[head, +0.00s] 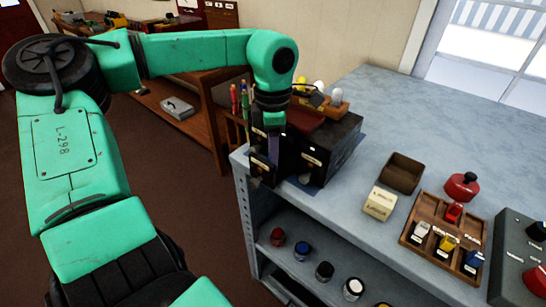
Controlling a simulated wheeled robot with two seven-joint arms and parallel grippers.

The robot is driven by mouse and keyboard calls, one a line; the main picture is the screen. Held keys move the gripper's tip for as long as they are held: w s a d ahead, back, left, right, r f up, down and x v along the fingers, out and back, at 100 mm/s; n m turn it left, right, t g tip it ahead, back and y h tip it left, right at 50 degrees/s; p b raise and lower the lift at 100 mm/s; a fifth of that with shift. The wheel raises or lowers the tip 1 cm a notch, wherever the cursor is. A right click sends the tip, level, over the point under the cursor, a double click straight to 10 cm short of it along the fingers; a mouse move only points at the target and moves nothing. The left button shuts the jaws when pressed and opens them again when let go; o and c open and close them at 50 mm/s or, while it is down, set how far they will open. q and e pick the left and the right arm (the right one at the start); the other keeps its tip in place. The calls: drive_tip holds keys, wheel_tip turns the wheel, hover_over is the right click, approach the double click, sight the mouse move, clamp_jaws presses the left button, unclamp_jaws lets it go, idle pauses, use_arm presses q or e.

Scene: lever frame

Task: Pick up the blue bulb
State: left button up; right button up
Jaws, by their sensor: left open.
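I cannot clearly make out a blue bulb. A yellow bulb (302,85) and pale bulbs (319,86) stand in a holder behind the dark drawer box (342,140), and my left wrist hides part of that area. A small blue round item (302,250) sits on the lower shelf; I cannot tell whether it is a bulb. My left gripper (268,172) is open and points down at the front left of the drawer box, near the bench edge. I cannot tell whether it touches the box. My right gripper is out of view.
The grey bench top (385,105) is clear at the back. An open brown box (402,172), a cream block (380,203), a wooden lever tray (425,250) and a red knob (462,186) stand at the right. Several small round items line the lower shelf (290,220).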

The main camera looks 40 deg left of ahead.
use_arm(q)
clamp_jaws()
drive_tip(key=shift+r, duration=0.15)
